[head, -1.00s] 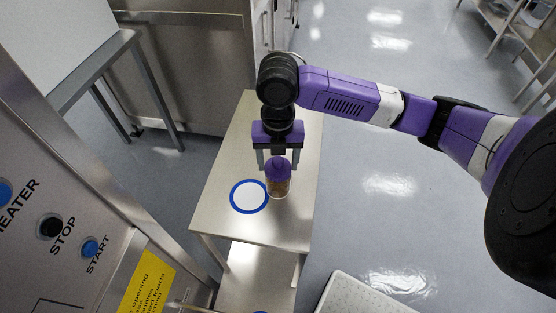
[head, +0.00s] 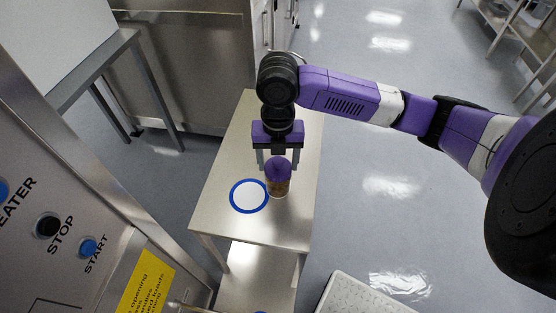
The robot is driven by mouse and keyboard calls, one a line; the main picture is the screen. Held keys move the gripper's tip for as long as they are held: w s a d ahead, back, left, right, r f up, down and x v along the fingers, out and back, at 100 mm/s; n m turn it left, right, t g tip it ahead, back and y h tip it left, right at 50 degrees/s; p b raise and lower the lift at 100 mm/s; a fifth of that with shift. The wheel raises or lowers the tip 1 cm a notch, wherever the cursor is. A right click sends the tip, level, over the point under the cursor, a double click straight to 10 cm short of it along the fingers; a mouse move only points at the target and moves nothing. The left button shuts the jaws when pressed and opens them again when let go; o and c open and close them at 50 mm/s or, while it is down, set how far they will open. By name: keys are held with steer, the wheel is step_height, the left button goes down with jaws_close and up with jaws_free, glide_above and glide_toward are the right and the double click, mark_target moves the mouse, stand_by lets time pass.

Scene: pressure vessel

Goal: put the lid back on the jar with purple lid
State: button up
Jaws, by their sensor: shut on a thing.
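A jar (head: 278,188) with amber-brown contents stands upright on the steel side table (head: 225,215). The purple lid (head: 278,166) is at the top of the jar. My gripper (head: 277,160) points down over the jar and is shut on the purple lid. One finger shows at the left of the lid; the lid hides part of the fingers. From this view I cannot tell whether the lid is fully seated on the jar.
A white disc with a blue ring (head: 249,196) lies on the table just left of the jar. A panel with STOP (head: 48,226) and START (head: 88,248) buttons stands at the left. The table top behind the gripper is bare.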

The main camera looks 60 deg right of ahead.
stand_by(0.4)
steer(key=o, duration=1.4)
steer(key=shift+o, duration=1)
steer(key=shift+r+p, duration=2.45)
steer(key=shift+r, duration=1.05)
